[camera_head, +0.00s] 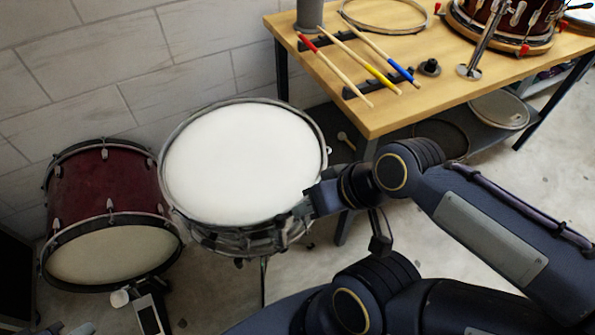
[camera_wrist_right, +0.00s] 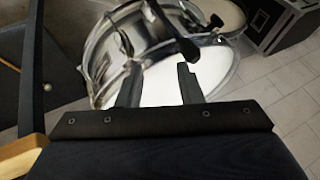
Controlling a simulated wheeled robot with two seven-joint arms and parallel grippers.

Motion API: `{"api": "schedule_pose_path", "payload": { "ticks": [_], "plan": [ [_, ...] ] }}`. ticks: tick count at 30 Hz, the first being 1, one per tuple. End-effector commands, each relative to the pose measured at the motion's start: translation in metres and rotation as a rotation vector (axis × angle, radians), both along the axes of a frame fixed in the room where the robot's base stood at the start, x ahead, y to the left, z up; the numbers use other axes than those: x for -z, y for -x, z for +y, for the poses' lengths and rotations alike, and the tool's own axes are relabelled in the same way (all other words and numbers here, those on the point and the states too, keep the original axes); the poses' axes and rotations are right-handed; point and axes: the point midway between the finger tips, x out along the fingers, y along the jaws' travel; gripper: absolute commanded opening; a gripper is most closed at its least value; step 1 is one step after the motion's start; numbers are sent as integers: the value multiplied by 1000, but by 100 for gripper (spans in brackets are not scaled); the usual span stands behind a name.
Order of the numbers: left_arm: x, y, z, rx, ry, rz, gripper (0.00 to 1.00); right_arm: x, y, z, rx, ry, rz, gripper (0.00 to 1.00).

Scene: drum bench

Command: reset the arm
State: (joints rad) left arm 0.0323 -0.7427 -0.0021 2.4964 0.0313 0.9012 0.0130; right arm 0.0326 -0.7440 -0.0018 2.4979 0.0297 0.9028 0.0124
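The arm coming in from the right is my right arm. Its gripper (camera_head: 304,203) is beside the right rim of the snare drum (camera_head: 240,163), which has a white head and a metal shell. In the right wrist view the two dark fingers of my right gripper (camera_wrist_right: 159,84) stand apart with nothing held between them. The snare drum (camera_wrist_right: 158,47) lies beyond them there; I cannot tell whether they touch it. I do not make out my left gripper in either view.
A wooden bench (camera_head: 440,97) at the upper right holds a red (camera_head: 333,67), a yellow (camera_head: 362,62) and a blue (camera_head: 385,57) drumstick, a hoop (camera_head: 383,29) and a drum (camera_head: 505,25). A dark red bass drum (camera_head: 105,195) stands left by the wall.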

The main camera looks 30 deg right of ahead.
Motion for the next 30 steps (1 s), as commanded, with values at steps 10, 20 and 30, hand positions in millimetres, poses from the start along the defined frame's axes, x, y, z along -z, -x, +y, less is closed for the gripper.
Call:
{"api": "schedule_pose_path", "payload": {
  "ticks": [10,20,30],
  "plan": [
    [-77,0,0,0,0,0,0,-78,-1,0,1,-1,-2,33],
    [-146,0,0,0,0,0,0,-147,-1,0,2,-2,-1,33],
    [-147,0,0,0,0,0,0,-147,-1,0,2,-2,-1,33]
  ]
}}
